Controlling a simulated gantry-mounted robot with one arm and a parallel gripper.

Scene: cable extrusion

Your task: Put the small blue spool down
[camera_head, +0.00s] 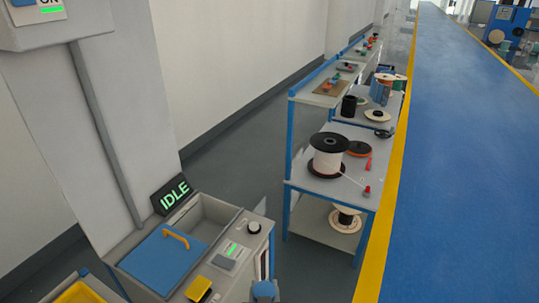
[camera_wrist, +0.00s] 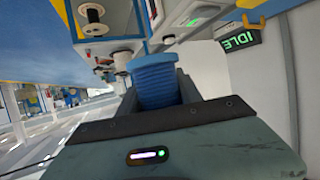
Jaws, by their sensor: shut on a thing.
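The small blue spool (camera_wrist: 155,82) is in my gripper (camera_wrist: 158,90) in the wrist view, between the two dark fingers. The view is tilted, and the spool's far end and whatever lies under it are hidden. In the head view, a small blue-grey shape (camera_head: 264,290) shows at the bottom edge beside the machine; I cannot tell whether it is the spool or part of my arm.
A grey machine with a blue lid (camera_head: 163,262), yellow handle and IDLE sign (camera_head: 173,195) stands at the lower left. A blue-framed workbench (camera_head: 310,178) carries a large black-and-white spool (camera_head: 328,155), tools and smaller spools. The blue walkway (camera_head: 450,180) on the right is clear.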

